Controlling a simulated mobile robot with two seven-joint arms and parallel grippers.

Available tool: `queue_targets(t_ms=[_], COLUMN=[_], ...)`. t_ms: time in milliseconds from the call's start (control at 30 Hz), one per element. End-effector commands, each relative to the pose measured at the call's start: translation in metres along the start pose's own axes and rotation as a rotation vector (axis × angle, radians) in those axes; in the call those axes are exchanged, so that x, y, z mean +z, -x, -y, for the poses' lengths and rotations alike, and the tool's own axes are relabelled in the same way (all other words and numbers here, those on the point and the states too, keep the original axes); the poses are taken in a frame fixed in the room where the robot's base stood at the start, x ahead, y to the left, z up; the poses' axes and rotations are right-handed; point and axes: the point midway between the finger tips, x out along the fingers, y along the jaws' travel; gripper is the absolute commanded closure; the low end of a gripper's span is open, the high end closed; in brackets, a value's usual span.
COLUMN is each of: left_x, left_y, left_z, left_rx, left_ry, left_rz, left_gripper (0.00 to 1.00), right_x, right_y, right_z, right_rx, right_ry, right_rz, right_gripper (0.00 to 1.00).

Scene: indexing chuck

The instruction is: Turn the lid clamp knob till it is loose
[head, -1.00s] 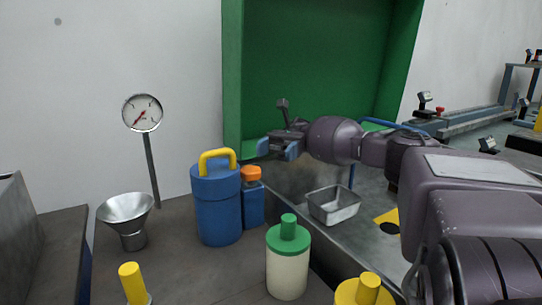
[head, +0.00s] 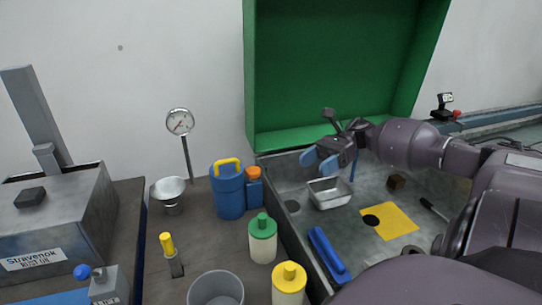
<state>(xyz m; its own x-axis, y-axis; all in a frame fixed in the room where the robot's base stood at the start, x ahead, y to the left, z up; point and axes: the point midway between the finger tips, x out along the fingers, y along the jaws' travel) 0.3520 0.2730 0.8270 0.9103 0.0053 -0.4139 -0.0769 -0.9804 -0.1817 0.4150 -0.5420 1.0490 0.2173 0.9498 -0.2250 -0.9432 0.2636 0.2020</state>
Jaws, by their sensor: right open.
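No part is plainly marked as the lid clamp knob. A round blue knob (head: 82,272) sits on a small grey block (head: 104,287) at the lower left, and a dark block-shaped piece (head: 30,197) lies on top of the grey box (head: 75,215) labelled Stravenok; I cannot tell if either is the clamp knob. A large green lid (head: 340,75) stands raised behind the metal basin. My right gripper (head: 319,161) is open and empty, with blue fingertips above the small metal pan, well to the right of the blue knob. My left gripper is not in view.
The bench holds a blue can (head: 230,194), an orange-capped bottle (head: 254,190), a green-capped bottle (head: 263,245), a yellow-capped bottle (head: 289,284), a funnel (head: 170,190) and a gauge (head: 180,122). The basin holds a metal pan (head: 329,196), a blue tool (head: 328,255) and a yellow plate (head: 390,222).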

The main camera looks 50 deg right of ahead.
Motion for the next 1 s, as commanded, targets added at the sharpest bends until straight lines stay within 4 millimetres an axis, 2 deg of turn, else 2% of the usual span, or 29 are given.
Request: queue_targets(t_ms=[33,133,300,433,567,700,867,1000], left_x=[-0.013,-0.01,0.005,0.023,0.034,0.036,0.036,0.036], left_y=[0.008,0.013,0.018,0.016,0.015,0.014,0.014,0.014], left_z=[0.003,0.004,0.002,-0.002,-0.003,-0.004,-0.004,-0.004], left_rx=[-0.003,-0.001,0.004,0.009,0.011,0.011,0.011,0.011], left_ry=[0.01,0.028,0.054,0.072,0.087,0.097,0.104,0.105], left_rz=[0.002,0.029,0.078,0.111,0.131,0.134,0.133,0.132], left_gripper=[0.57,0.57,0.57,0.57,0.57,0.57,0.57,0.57], right_x=[0.006,-0.006,-0.019,-0.018,-0.008,-0.001,0.002,0.002], right_y=[-0.005,-0.02,-0.039,-0.051,-0.051,-0.041,-0.035,-0.039], right_z=[-0.01,-0.012,-0.005,0.012,0.029,0.043,0.051,0.056], right_rx=[-0.051,-0.162,-0.364,-0.523,-0.671,-0.793,-0.851,-0.848], right_ry=[-0.019,-0.066,-0.097,-0.076,-0.048,-0.043,-0.064,-0.072], right_rz=[-0.022,-0.075,-0.135,-0.146,-0.132,-0.101,-0.068,-0.065], right_gripper=[0.31,0.31,0.31,0.31,0.31,0.31,0.31,0.31])
